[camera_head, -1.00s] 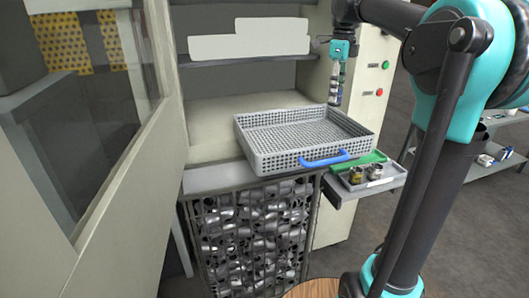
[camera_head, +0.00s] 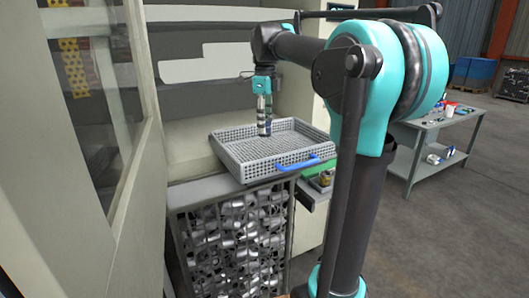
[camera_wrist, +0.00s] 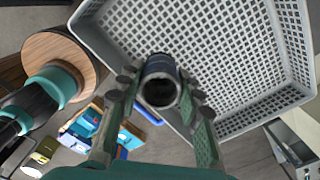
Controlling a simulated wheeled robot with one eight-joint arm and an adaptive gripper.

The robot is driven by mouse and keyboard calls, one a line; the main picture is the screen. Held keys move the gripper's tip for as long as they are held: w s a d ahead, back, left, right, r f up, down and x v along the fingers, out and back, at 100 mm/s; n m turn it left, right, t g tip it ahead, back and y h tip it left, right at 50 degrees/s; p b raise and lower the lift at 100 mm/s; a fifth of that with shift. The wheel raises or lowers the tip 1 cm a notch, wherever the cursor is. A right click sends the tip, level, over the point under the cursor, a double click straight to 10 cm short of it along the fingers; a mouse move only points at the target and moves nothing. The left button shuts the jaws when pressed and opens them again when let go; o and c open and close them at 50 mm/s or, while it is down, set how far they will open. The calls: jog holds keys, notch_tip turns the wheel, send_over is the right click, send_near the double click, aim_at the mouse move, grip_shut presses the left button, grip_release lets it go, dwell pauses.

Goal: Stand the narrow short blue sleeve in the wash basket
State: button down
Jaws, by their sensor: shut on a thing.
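My gripper (camera_head: 265,103) points down over the grey perforated wash basket (camera_head: 243,172), above its middle to back part in the head view. In the wrist view my gripper (camera_wrist: 162,92) is shut on the blue sleeve (camera_wrist: 160,68), a short dark blue tube with a dark open bore, held between the two fingers. The sleeve looks upright. The fingers mostly hide it in the head view, and I cannot tell whether its lower end touches the basket floor. The basket (camera_wrist: 215,100) looks empty apart from what I hold.
The machine's door (camera_head: 100,150) stands at left. A grey bench (camera_head: 440,125) is at far right.

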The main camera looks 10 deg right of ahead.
notch_tip(320, 180, down, 10)
jog(key=shift+f, duration=0.2)
jog(key=shift+f, duration=0.1)
dwell(0.3)
jog(key=c, duration=1)
grip_release()
notch_tip(320, 180, up, 12)
jog(key=shift+r, duration=0.1)
jog(key=shift+d, duration=0.1)
